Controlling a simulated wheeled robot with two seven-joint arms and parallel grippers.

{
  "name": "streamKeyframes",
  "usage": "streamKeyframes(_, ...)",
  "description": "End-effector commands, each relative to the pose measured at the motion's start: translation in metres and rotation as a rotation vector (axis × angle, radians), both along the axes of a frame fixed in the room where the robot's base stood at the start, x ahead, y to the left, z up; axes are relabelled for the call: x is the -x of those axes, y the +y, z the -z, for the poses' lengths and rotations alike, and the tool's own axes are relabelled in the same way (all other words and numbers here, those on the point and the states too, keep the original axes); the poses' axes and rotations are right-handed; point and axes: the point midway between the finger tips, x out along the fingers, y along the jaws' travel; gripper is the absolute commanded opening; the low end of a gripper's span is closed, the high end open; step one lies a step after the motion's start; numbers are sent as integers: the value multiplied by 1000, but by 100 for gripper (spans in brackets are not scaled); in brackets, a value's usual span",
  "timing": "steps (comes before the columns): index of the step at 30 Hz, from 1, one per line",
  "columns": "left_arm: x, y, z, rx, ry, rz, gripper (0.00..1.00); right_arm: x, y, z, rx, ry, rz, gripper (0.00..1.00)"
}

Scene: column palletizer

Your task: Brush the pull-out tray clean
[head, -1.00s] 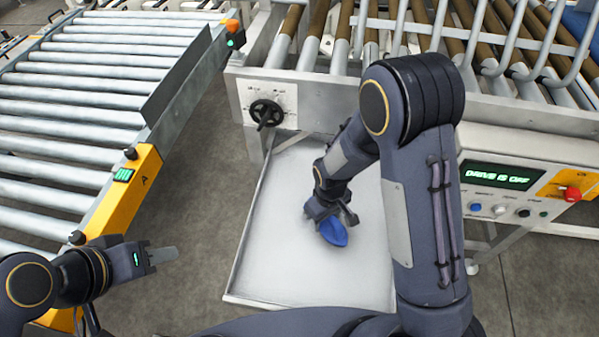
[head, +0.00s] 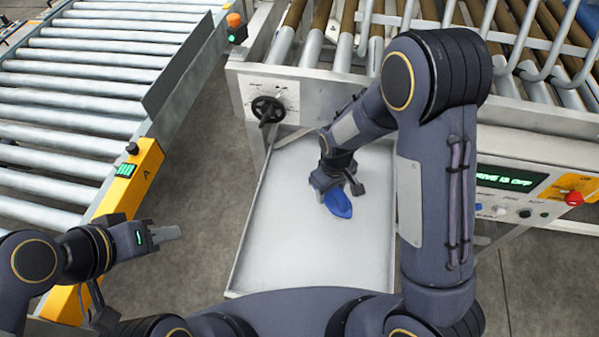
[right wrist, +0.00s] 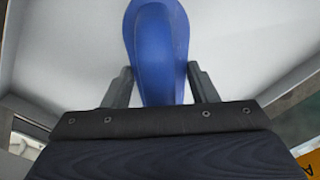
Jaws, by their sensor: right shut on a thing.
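The pull-out tray (head: 300,245) is a pale grey, low-rimmed tray sticking out from under the roller machine. Its visible surface looks bare in the head view. My right gripper (head: 336,190) is over the far middle of the tray, shut on a blue brush (head: 339,205). In the right wrist view the blue brush (right wrist: 160,50) sticks out between the two dark fingers, with the pale tray behind it. Its bristles are hidden, and I cannot tell whether it touches the tray. My left gripper (head: 165,234) is off the tray to the left; its finger gap is not clear.
A roller conveyor with a yellow end (head: 130,185) stands at the left. A black handwheel (head: 268,109) is on the machine above the tray's far left corner. A control panel (head: 510,180) reading "DRIVE IS OFF" is at the right. Floor shows left of the tray.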

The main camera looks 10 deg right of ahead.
Motion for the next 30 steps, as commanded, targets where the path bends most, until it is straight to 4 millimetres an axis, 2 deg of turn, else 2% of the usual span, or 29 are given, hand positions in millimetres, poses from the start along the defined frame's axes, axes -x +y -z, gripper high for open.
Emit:
streamKeyframes(3, 0, 0, -12, 0, 0, 0, 36, -2, -1, -15, -1, -2, 1, 31)
streamKeyframes(12, 0, 0, -27, 0, 0, 0, 36, -5, -3, -37, 0, -1, 1, 31)
streamKeyframes(30, 0, 0, -28, 0, 0, 0, 36, -5, -3, -38, 0, -1, 1, 31)
